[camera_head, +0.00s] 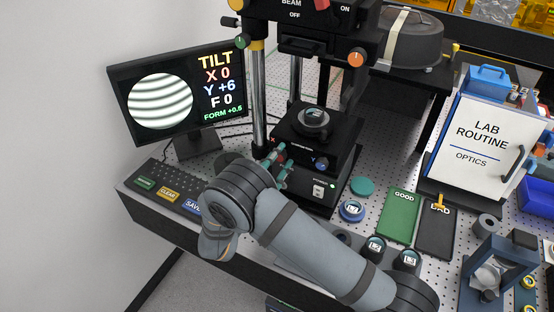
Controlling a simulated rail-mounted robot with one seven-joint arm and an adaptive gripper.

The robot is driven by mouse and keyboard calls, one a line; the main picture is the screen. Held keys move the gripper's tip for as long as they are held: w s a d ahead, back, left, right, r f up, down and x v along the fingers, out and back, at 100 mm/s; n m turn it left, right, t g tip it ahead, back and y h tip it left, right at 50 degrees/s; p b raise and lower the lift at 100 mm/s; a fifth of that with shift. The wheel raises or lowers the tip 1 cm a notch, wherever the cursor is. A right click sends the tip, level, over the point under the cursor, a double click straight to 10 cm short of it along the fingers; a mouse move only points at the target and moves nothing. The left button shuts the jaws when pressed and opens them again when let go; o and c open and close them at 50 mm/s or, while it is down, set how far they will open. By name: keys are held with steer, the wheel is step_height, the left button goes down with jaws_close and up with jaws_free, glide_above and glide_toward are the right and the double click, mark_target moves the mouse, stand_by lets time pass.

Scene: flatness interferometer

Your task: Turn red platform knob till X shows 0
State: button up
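The monitor (160,97) at the left reads TILT, X 0, Y +6, F 0 and FORM +0.5, beside a round patch of curved fringes. The black platform (313,138) under the interferometer column has a red X mark at its left corner. A small part of the red platform knob (282,157) shows at its front left, among the teal fingertips of my gripper (277,165). The fingertips are at the knob; my wrist and arm hide much of the gripper, and I cannot tell whether it grips or is open. A blue knob (321,164) sits to the right.
A keyboard with coloured keys (168,188) lies in front of the monitor. A lens in a blue ring (352,211), a teal disc (362,186), a green GOOD tray (399,215) and a black BAD tray (434,232) lie to the right. Chrome posts (258,95) stand behind the gripper.

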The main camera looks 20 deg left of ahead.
steer(key=shift+o, duration=0.5)
steer(key=shift+s+a, duration=0.1)
steer(key=shift+s, duration=0.05)
steer(key=s+a, duration=0.2)
steer(key=s, duration=0.9)
steer(key=shift+s, duration=0.25)
steer(key=shift+a, duration=0.1)
stand_by(0.8)
